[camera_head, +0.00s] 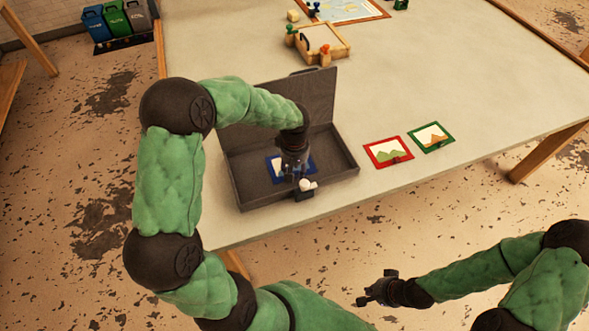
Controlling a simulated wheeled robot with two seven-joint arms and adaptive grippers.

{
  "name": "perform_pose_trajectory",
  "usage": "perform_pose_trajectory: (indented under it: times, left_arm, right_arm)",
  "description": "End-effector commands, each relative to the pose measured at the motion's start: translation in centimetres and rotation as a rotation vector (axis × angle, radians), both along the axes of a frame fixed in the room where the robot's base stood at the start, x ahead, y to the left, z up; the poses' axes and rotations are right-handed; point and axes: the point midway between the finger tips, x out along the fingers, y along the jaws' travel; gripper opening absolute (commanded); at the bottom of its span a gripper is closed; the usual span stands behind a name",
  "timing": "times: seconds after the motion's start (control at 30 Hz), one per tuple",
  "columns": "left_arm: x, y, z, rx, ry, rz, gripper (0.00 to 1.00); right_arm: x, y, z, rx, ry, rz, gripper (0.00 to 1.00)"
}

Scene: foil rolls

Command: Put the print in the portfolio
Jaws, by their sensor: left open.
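A dark grey portfolio case (238,189) lies open near the table's front edge, its lid standing up at the back. A blue-framed print (272,164) lies inside the case, partly hidden by my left gripper. My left gripper (299,182) is open, reaching down over the case and the blue-framed print; I cannot tell whether it touches the print. A red-framed print (388,151) and a green-framed print (431,137) lie on the table to the right of the case. My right gripper (366,291) is off the table's front edge, above the floor, its fingers too small to judge.
The pale table (420,80) has clear room in the middle and right. A wooden tray (320,40) with small figures stands farther back, near a framed map (345,8). Blue, green and grey bins (115,20) stand on the floor at back left.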

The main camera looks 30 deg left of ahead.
Motion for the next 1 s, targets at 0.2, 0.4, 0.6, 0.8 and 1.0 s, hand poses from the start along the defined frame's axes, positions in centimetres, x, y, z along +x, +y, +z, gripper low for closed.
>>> perform_pose_trajectory:
  times: [0.2,0.4,0.6,0.8,1.0]
  left_arm:
    - [0.2,0.0,4.3,0.000,-0.007,0.000,0.42]
    - [0.1,0.0,8.2,0.000,-0.006,0.000,0.42]
    - [0.1,0.0,10.8,0.001,-0.003,-0.001,0.42]
    - [0.1,0.0,11.6,0.000,-0.001,-0.001,0.42]
    - [0.1,0.0,11.6,0.000,-0.001,0.000,0.42]
  right_arm:
    - [0.0,0.0,1.4,0.000,0.000,0.000,0.00]
    - [0.0,0.0,2.6,0.000,0.000,0.000,0.00]
    - [0.0,0.0,3.2,0.000,0.000,0.000,0.00]
    - [0.0,0.0,3.3,0.000,0.000,0.000,0.00]
    - [0.0,0.0,3.3,0.000,0.000,0.000,0.00]
